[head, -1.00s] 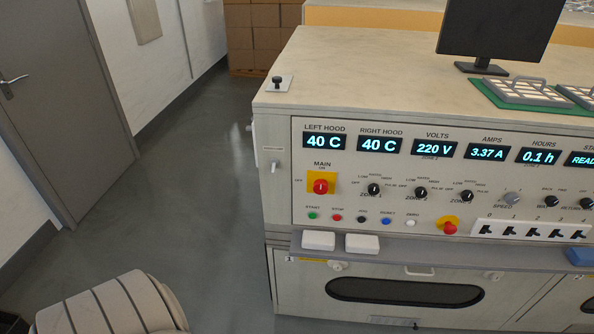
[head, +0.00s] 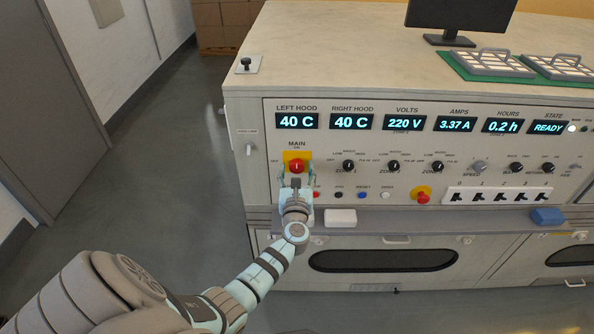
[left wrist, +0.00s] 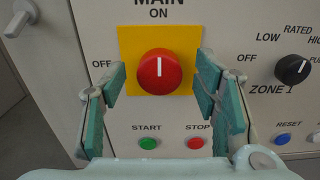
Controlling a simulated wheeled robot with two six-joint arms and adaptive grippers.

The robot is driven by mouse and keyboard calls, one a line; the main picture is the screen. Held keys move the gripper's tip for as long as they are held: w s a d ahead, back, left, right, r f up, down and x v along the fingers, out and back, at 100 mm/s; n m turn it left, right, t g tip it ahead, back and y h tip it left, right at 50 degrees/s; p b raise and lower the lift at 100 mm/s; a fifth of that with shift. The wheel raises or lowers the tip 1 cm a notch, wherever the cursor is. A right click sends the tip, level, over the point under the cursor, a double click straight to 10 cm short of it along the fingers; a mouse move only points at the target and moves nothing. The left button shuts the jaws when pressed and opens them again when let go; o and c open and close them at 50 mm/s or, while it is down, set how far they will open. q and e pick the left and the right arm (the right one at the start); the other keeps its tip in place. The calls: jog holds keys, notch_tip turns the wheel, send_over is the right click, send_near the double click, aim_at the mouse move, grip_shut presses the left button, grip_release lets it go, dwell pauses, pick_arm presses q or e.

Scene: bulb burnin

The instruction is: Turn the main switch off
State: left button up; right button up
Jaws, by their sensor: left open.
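The main switch (head: 296,166) is a red round knob on a yellow plate at the left of the panel, labelled MAIN. In the left wrist view the red knob (left wrist: 160,72) shows a white mark pointing up at ON, with OFF at the left. My left gripper (head: 297,178) is in front of the switch. In the left wrist view its teal fingers (left wrist: 161,82) are open, one on each side of the knob and apart from it. Whether they reach the panel is hard to tell. My right gripper is not in view.
Below the knob are a green START button (left wrist: 148,143) and a red STOP button (left wrist: 195,143). The ZONE 1 knob (left wrist: 293,70) is to the right. A red emergency button (head: 423,193) and a row of black switches (head: 498,196) sit farther right. A ledge with a white block (head: 341,217) runs below.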

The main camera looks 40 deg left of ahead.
pick_arm(q)
jog(key=shift+x, duration=0.75)
jog(key=c, duration=1.1)
jog(key=shift+c, duration=0.2)
